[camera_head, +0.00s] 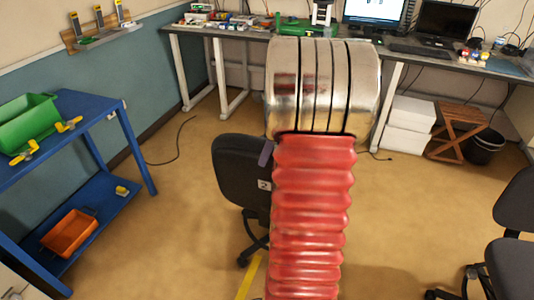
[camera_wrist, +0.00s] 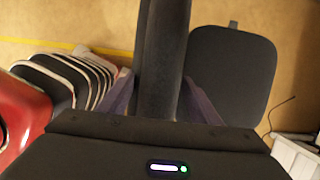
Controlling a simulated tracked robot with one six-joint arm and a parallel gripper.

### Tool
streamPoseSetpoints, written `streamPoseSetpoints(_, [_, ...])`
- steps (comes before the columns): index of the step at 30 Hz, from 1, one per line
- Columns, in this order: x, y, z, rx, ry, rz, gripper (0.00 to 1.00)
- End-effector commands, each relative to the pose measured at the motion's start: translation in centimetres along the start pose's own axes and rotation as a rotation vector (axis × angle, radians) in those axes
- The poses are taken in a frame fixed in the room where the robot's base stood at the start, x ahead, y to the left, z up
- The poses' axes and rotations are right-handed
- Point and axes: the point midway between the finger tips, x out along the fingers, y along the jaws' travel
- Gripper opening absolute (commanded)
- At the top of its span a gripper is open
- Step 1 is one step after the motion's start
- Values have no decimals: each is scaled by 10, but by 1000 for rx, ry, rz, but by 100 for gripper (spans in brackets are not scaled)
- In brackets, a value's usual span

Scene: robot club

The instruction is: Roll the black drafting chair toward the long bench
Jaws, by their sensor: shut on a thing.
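The black drafting chair (camera_head: 238,172) stands in the middle of the floor in the head view, partly hidden behind my arm. Its backrest bears a small label with a 2, and part of its wheeled base shows below. In the wrist view my gripper (camera_wrist: 160,92) is shut on the chair's backrest (camera_wrist: 163,45), with a purple finger on each side. The dark rounded seat (camera_wrist: 230,75) shows to the right of it. One purple finger of my gripper (camera_head: 266,153) also shows in the head view. The long bench (camera_head: 212,33) runs along the back wall, apart from the chair.
A blue cart (camera_head: 125,130) with a green bin (camera_head: 28,122) and an orange bin (camera_head: 70,232) stands at left. Another dark chair (camera_head: 512,262) is at right. White boxes (camera_head: 408,125), a wooden stool (camera_head: 457,130) and a black bin (camera_head: 486,147) sit under the bench. A cable (camera_head: 178,150) lies on the floor.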

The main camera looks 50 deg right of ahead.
Motion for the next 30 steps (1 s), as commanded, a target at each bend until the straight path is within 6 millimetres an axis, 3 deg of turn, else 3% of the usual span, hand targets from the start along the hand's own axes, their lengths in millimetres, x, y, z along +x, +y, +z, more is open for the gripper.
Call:
streamPoseSetpoints(14, [-4,-10,2,0,-4,-13,33])
streamPoseSetpoints(30, [-4,-43,2,0,-4,-13,32])
